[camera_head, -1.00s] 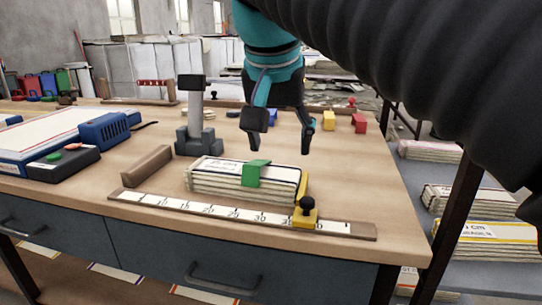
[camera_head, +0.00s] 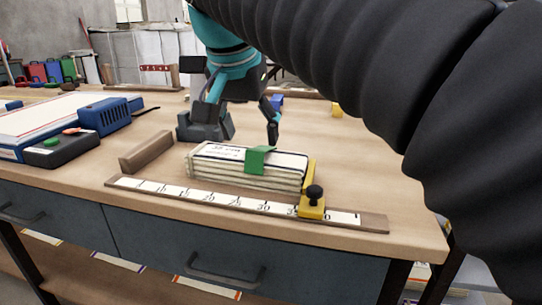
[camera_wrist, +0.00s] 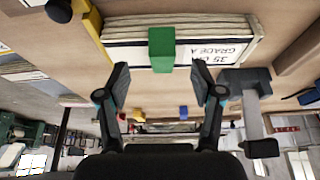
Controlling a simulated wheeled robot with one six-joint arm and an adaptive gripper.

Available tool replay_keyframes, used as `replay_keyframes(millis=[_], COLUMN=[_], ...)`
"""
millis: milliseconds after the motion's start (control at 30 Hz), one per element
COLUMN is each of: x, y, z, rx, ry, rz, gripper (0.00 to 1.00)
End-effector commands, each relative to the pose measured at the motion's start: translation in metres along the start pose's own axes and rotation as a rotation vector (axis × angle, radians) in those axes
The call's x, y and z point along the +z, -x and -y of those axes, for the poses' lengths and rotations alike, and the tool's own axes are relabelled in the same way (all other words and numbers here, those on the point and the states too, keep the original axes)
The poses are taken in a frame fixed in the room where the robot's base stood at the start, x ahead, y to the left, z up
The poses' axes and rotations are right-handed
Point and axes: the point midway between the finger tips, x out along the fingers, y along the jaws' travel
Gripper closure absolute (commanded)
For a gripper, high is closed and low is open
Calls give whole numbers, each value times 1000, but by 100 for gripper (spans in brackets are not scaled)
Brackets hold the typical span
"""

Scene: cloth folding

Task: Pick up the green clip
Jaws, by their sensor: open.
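The green clip (camera_head: 259,159) sits over the top front edge of a stack of folded cloth (camera_head: 225,165) on the workbench, right of the stack's middle. My gripper (camera_head: 243,121) is behind the stack, a little above the bench. In the wrist view, my gripper (camera_wrist: 161,84) is open with its two fingers spread, and nothing is between them. The green clip (camera_wrist: 161,50) lies just beyond the fingertips, centred between them, and the cloth stack (camera_wrist: 134,29) carries a label reading "GRADE A". I cannot tell the exact gap to the clip.
A ruler (camera_head: 225,199) with a yellow stop (camera_head: 312,203) and black knob lies in front of the stack. A wooden block (camera_head: 147,152) is at its left. A grey stand (camera_head: 196,125) is behind, and a blue device (camera_head: 104,117) is far left. The bench's right side is clear.

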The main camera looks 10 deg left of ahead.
Motion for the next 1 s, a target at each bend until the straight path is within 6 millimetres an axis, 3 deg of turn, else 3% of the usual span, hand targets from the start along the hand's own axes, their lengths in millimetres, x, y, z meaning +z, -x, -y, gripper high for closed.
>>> replay_keyframes(millis=[400,733,933,1000], x=[4,4,4,4], y=[-47,-53,-52,-52], z=[2,3,3,3], rx=[1,-2,-1,-1], ry=[0,0,0,0], rz=[1,-1,-1,-1], gripper=[33,33,74,74])
